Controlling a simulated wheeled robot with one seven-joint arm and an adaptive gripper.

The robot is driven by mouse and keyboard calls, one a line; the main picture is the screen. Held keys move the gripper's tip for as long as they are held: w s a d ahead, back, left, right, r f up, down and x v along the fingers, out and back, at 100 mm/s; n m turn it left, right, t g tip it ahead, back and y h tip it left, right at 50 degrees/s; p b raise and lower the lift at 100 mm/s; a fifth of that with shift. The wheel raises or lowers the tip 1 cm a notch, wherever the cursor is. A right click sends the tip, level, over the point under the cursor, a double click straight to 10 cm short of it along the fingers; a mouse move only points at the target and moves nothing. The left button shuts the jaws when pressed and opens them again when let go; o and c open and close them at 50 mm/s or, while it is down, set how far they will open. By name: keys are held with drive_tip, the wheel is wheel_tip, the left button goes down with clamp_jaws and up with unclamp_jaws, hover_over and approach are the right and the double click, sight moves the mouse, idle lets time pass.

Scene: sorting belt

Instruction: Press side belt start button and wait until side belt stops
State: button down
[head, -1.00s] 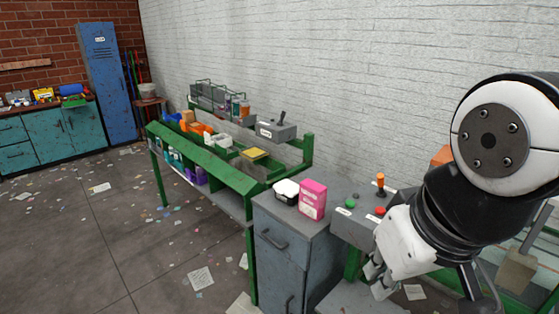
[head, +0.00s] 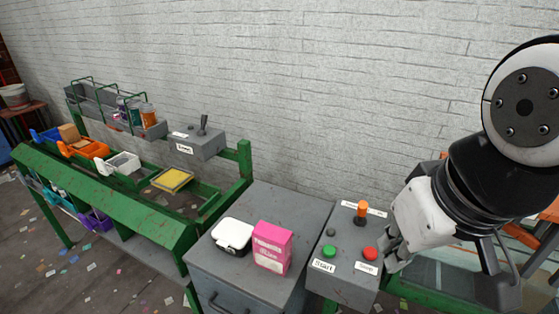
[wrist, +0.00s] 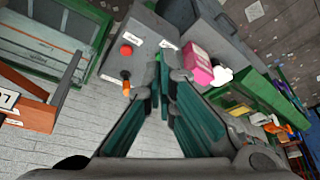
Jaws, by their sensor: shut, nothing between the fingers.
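The grey control box (head: 345,285) carries a green button (head: 329,250) labelled "Start" and a red button (head: 370,254) labelled "Stop". An orange-topped lever (head: 362,210) stands behind them. My gripper (head: 393,258) is shut and empty, just right of the red button in the head view. Its fingertips lie apart from the green button. In the wrist view my gripper (wrist: 165,68) points toward the box, with the red button (wrist: 126,50) and lever (wrist: 126,85) to the left of its fingers. The fingers cover part of the box there.
A grey cabinet (head: 215,268) left of the box holds a white-and-black container (head: 233,236) and a pink box (head: 272,247). Further left is a green sorting bench (head: 160,228) with bins and another lever box (head: 197,145). A white brick wall stands behind.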

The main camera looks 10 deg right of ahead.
drive_tip(key=m+g+p, duration=0.1)
drive_tip(key=m+g, duration=0.2)
drive_tip(key=m, duration=0.4)
hover_over(327, 249)
drive_tip(key=s, duration=0.2)
wheel_tip(327, 249, down, 6)
drive_tip(key=shift+w+d, duration=0.15)
drive_tip(key=shift+d, duration=0.05)
drive_tip(key=shift+f, duration=0.1)
drive_tip(key=f, duration=0.4)
drive_tip(key=w+f, duration=0.1)
drive_tip(key=f, duration=0.9)
drive_tip(key=shift+w+a+b, duration=0.1)
drive_tip(key=shift+w+b, duration=0.1)
drive_tip(key=shift+b, duration=0.15)
